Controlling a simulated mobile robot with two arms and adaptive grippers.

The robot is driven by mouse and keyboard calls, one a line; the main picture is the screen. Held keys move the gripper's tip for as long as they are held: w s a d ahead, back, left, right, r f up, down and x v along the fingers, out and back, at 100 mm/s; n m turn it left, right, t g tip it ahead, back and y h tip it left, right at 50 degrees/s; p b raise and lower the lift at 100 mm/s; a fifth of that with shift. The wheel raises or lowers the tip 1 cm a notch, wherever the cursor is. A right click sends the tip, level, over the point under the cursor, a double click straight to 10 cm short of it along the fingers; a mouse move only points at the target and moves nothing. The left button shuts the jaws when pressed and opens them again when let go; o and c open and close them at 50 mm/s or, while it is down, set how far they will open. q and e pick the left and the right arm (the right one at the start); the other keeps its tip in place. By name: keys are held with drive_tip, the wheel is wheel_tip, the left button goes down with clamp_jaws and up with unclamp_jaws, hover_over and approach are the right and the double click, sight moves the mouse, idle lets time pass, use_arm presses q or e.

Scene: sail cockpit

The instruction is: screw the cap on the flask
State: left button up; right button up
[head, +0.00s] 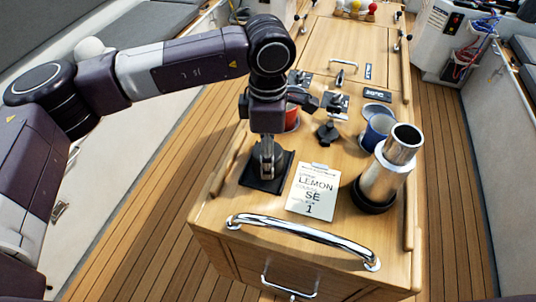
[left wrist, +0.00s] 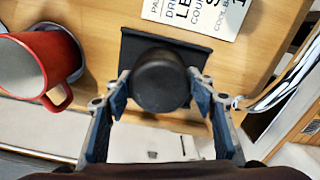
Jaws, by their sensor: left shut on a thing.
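The steel flask (head: 389,168) stands upright in a black ring holder (head: 372,197) at the right of the wooden cockpit table, with its mouth uncovered. The round black cap (left wrist: 160,80) is over a black square mat (left wrist: 128,62) in the left wrist view. My left gripper (head: 267,165) points down over that mat, left of the flask, and is shut on the cap, one finger on each side. In the head view the gripper mostly hides the cap. I cannot tell whether the cap touches the mat. My right gripper is in neither view.
A recipe card (head: 313,192) lies between mat and flask. A red mug (left wrist: 30,62) stands close to the left gripper. A blue cup (head: 377,130) stands behind the flask, and a black clamp-like fitting (head: 329,128) behind the card. A chrome rail (head: 300,231) runs along the near edge.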

use_arm(q)
drive_tip(key=shift+r, duration=0.65)
wheel_tip(320, 180, up, 19)
drive_tip(key=b, duration=0.3)
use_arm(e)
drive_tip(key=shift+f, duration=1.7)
use_arm(q)
drive_tip(key=shift+f, duration=0.15)
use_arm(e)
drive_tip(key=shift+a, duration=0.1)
use_arm(q)
drive_tip(key=s+a+f+m, duration=0.3)
drive_tip(key=a+f+m, duration=0.5)
drive_tip(key=a+f, duration=0.1)
drive_tip(key=s+a+f+m, duration=0.3)
drive_tip(key=a+f+m, duration=0.6)
drive_tip(key=a, duration=0.1)
drive_tip(key=shift+f+m, duration=0.2)
drive_tip(key=shift+m, duration=0.1)
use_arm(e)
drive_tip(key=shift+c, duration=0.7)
